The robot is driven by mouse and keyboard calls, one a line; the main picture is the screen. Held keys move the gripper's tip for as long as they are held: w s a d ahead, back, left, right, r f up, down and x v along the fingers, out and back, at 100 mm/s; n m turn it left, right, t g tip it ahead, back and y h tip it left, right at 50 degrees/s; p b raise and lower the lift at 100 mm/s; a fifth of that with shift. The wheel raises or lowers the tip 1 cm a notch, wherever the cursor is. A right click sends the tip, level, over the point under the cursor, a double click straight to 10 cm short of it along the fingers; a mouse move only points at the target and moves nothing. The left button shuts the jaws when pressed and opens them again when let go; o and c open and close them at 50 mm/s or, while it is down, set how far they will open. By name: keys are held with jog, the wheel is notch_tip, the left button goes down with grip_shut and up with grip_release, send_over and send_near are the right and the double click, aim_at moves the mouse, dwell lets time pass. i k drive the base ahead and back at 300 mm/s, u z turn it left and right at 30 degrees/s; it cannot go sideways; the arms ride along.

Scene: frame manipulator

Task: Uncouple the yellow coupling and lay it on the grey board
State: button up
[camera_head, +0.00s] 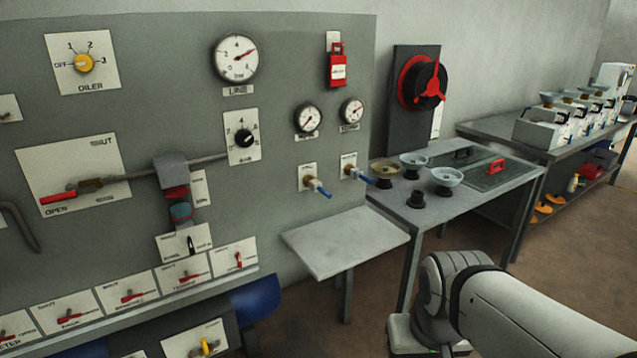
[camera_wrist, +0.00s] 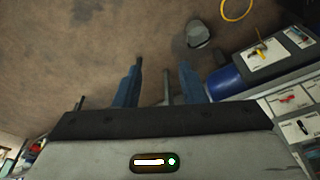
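A yellow part (camera_head: 206,347) sits on a white plate low on the grey panel; it also shows in the wrist view (camera_wrist: 261,50). Two small fittings (camera_head: 316,187) (camera_head: 357,174) with blue ends and yellowish collars stick out of the panel's right side. I cannot tell which of these is the yellow coupling. A flat light-grey board (camera_head: 345,241) on a leg stands right of the panel, its top bare. My gripper (camera_wrist: 161,64) shows two blue fingers spread apart, above the floor. No object is clearly held between them.
A blue cylinder (camera_head: 256,303) lies under the panel's lower edge. A side table (camera_head: 440,215) with bowls and a red-handled plate stands right of the board. A grey bucket (camera_wrist: 197,34) and a yellow ring (camera_wrist: 236,10) are on the floor. My arm fills the lower right.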

aim_at(315, 185)
jog(key=z, duration=0.05)
jog(key=i, duration=0.95)
jog(key=z, duration=0.05)
